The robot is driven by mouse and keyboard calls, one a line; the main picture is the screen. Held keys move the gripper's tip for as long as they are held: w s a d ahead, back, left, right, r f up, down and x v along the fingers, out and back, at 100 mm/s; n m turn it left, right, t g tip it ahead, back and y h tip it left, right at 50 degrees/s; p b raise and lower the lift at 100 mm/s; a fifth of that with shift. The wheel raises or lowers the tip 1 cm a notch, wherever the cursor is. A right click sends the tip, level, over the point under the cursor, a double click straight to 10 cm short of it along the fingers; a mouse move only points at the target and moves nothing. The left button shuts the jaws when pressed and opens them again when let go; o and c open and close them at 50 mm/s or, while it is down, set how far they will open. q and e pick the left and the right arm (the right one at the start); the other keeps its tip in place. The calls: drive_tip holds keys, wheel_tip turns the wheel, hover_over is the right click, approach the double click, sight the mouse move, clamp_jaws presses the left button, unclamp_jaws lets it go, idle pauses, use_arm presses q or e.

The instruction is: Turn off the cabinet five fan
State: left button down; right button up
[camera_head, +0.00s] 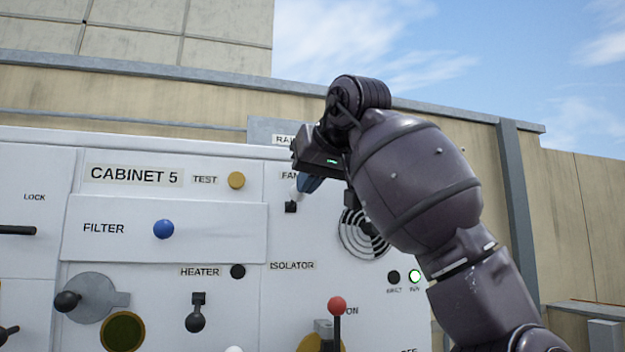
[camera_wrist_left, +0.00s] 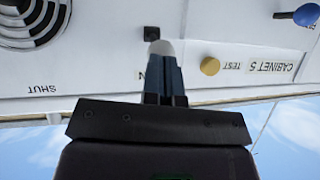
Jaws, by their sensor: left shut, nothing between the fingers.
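The cabinet five panel (camera_head: 225,165) is white, with a "CABINET 5" label. Below its partly covered "FAN" label is a small switch with a black base (camera_head: 291,207) and a pale lever (camera_head: 294,192) that points up. In the left wrist view, which is upside down, the base (camera_wrist_left: 152,34) and the pale lever tip (camera_wrist_left: 161,48) show just beyond my fingers. My left gripper (camera_head: 303,186) is shut and empty, its blue-grey fingertips at the lever; it also shows in the wrist view (camera_wrist_left: 163,66). I cannot tell whether they touch. My right gripper is not in view.
A green lamp (camera_head: 414,276) is lit beside a dark lamp (camera_head: 393,277). Near the switch are a yellow test button (camera_head: 236,180), a blue filter knob (camera_head: 163,229), a heater lever (camera_head: 196,315), a red-knobbed lever (camera_head: 337,308) and a round vent grille (camera_head: 358,235) partly behind my arm.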

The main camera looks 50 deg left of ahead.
use_arm(q)
drive_tip(key=f, duration=0.1)
drive_tip(key=f+y+b, duration=0.1)
drive_tip(key=f, duration=0.1)
drive_tip(key=shift+s+d+f, duration=0.15)
drive_tip(key=shift+s+f, duration=0.05)
drive_tip(key=shift+f, duration=0.05)
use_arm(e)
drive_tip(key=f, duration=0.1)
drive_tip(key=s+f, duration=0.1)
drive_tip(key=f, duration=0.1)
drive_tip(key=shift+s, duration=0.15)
use_arm(q)
drive_tip(key=shift+r+p, duration=0.7)
drive_tip(key=shift+r, duration=0.05)
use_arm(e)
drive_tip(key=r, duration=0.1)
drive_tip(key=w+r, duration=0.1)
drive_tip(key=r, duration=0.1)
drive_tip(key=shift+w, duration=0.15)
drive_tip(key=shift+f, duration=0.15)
